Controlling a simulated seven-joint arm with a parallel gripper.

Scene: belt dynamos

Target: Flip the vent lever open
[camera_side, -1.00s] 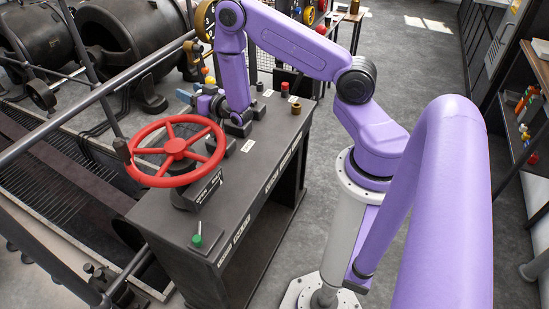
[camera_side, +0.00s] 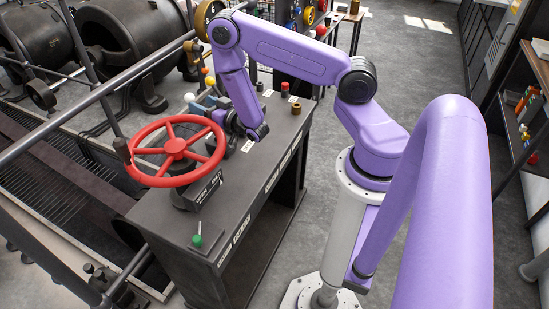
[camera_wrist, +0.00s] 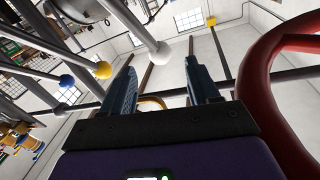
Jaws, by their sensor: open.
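Several levers with ball knobs stand at the console's far end; labels are unreadable, so I cannot tell which is the vent lever. The white ball knob (camera_side: 189,97) is just beyond my gripper's blue fingertips (camera_side: 200,104). In the wrist view my gripper (camera_wrist: 160,66) is open and empty, with the white knob (camera_wrist: 160,54) appearing between its fingers, its rod running to the upper left. I cannot tell whether they touch. A yellow knob (camera_wrist: 103,70) and a blue knob (camera_wrist: 67,81) are left of the fingers. A yellow knob (camera_side: 210,81) also shows in the side view.
The red handwheel (camera_side: 175,148) stands close to my gripper, and its rim (camera_wrist: 280,95) fills the wrist view's right side. A green-knobbed lever (camera_side: 197,241) is at the console's near end. Railings (camera_side: 100,92) run along the left. The console top (camera_side: 248,172) has free room.

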